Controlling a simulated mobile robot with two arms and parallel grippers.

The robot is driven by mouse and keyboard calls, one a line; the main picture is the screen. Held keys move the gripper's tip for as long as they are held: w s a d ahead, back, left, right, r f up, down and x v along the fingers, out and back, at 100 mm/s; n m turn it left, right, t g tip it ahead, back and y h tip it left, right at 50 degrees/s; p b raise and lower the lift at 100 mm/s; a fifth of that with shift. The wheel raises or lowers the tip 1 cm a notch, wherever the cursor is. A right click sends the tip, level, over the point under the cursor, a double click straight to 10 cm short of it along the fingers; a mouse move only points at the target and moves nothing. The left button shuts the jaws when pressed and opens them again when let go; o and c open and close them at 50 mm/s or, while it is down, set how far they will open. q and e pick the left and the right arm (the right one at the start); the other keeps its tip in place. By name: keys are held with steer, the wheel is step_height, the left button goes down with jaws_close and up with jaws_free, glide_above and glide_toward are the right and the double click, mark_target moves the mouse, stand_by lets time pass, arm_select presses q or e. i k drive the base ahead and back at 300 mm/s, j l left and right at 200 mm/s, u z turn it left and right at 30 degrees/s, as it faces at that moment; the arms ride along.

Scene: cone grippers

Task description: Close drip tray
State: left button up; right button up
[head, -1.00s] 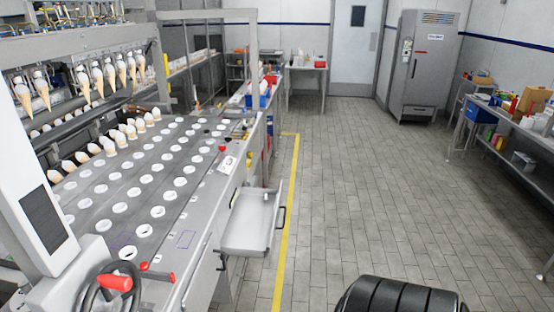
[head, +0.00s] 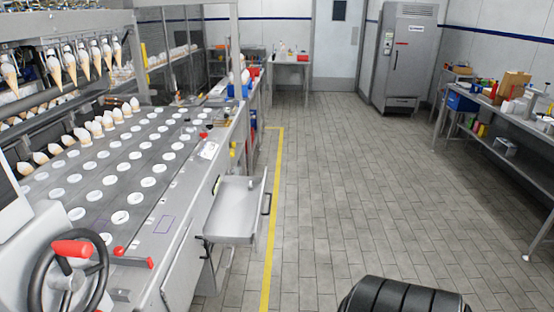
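The drip tray (head: 232,222) is a shallow grey metal tray on the right side of the ice cream cone machine (head: 118,182). It is pulled out over the floor, with a dark handle (head: 266,192) on its outer right edge. Neither of my grippers shows in the head view. A black ribbed part at the bottom right is mine, and nothing touches the tray.
A handwheel with a red knob (head: 70,248) stands at the machine's near left corner. A yellow line (head: 272,225) runs along the floor beside the tray. The tiled floor (head: 350,190) is clear. Loaded shelves (head: 500,115) stand at the right, a grey fridge (head: 404,55) at the back.

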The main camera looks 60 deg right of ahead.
mark_target(234, 216)
steer(key=l+z, duration=0.15)
steer(key=z, duration=0.25)
steer(key=l+z, duration=0.15)
steer(key=z, duration=0.2)
steer(key=i+l+z, duration=0.15)
steer(key=z, duration=0.25)
steer(key=l+z, duration=0.1)
steer(key=z, duration=0.25)
steer(key=i+l, duration=0.25)
steer(key=i, duration=0.05)
